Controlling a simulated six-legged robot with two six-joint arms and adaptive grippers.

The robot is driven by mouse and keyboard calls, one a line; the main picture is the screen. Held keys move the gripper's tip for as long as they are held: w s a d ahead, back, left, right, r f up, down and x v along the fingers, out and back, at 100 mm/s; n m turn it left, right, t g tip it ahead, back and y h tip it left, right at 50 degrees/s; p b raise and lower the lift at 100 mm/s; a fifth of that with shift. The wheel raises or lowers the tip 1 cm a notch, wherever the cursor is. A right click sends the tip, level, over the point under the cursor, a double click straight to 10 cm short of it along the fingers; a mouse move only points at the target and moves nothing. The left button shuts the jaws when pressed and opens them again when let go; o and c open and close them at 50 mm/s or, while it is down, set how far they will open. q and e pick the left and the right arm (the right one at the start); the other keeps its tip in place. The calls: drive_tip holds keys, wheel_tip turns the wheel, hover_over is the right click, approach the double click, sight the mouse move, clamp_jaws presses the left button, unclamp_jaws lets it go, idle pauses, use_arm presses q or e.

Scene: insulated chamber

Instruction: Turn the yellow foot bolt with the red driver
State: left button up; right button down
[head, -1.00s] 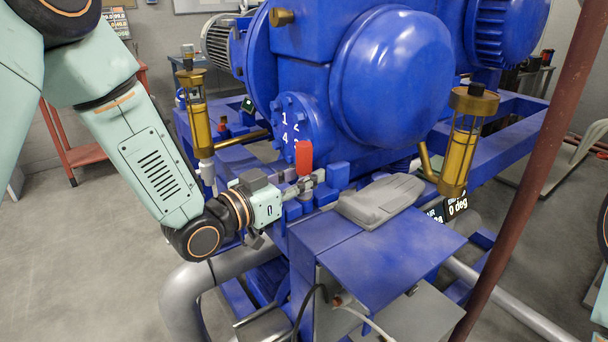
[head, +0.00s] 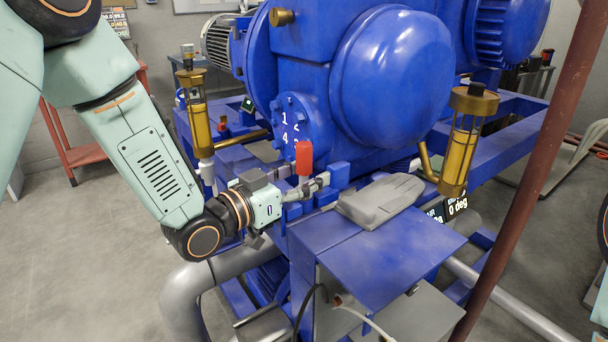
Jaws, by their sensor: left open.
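The red driver (head: 304,158) stands upright by the blue flange of the machine, its red handle uppermost. My left gripper (head: 318,186) is open just below the red handle. Its fingers point right, and the driver's lower part is hidden behind or between them. I cannot tell whether they touch the driver. I cannot make out the yellow foot bolt in the head view. My right gripper is not in view.
A large blue machine (head: 395,75) fills the middle. A grey case (head: 380,200) lies on the blue platform (head: 375,245). Brass sight-glass cylinders stand left (head: 199,115) and right (head: 462,140). A dark red pole (head: 530,170) crosses the right side.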

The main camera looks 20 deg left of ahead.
use_arm(q)
drive_tip(key=shift+s, duration=0.1)
drive_tip(key=shift+v, duration=3.65)
drive_tip(key=shift+c, duration=0.3)
drive_tip(key=shift+c, duration=1.3)
drive_tip(key=shift+f, duration=0.1)
